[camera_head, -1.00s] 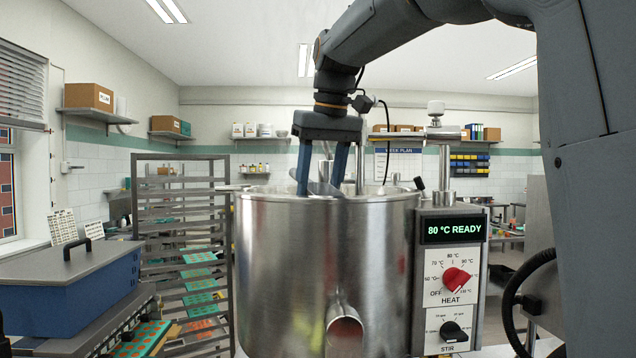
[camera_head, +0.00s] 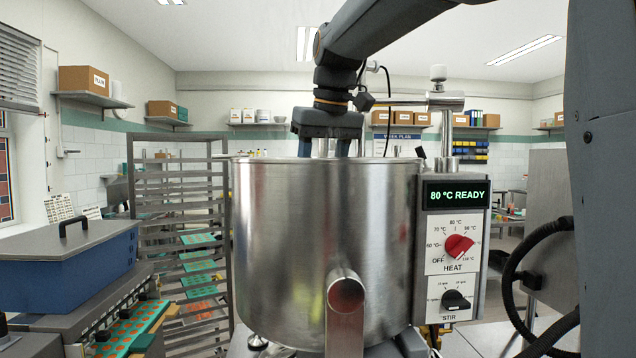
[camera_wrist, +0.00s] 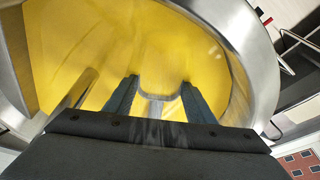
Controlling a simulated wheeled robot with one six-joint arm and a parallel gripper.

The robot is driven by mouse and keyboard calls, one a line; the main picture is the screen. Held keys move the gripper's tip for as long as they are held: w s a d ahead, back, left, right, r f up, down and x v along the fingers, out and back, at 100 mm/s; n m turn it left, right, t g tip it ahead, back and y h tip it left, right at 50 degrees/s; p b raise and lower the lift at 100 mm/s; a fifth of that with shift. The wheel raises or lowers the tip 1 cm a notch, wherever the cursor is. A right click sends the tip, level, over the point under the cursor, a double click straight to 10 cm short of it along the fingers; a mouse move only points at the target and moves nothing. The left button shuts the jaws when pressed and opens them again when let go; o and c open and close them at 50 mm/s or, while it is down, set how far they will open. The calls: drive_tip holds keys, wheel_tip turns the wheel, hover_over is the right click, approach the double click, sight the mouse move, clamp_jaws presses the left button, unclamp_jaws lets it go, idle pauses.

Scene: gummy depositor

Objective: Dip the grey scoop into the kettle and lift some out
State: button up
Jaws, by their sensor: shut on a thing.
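The kettle (camera_head: 280,255) is a large steel drum in the middle of the head view, with a spout low on its front. Its panel display (camera_head: 455,195) reads 80 °C READY. In the wrist view its steel rim (camera_wrist: 262,60) surrounds yellow liquid (camera_wrist: 110,40). My gripper (camera_head: 331,150) points down into the kettle, its fingertips hidden behind the rim. In the wrist view my gripper (camera_wrist: 157,90) is shut on the grey scoop (camera_wrist: 158,107), between the two blue fingers. The scoop's front edge meets the yellow liquid; its lower part cannot be seen clearly.
A steel rod (camera_wrist: 78,92) stands in the kettle beside my gripper. A rack (camera_head: 178,205) with trays of gummies is at the left. A blue box-shaped machine (camera_head: 70,265) stands at the front left. A steel post and crossbar (camera_head: 447,125) rise at the kettle's right.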

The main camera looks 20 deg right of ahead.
drive_tip(key=shift+f, duration=0.35)
idle(1.6)
drive_tip(key=shift+r, duration=0.1)
idle(0.4)
wheel_tip(320, 180, up, 16)
drive_tip(key=g+p, duration=0.3)
drive_tip(key=p, duration=0.4)
drive_tip(key=shift+f+h, duration=0.2)
drive_tip(key=shift+h, duration=0.2)
idle(1.4)
idle(0.8)
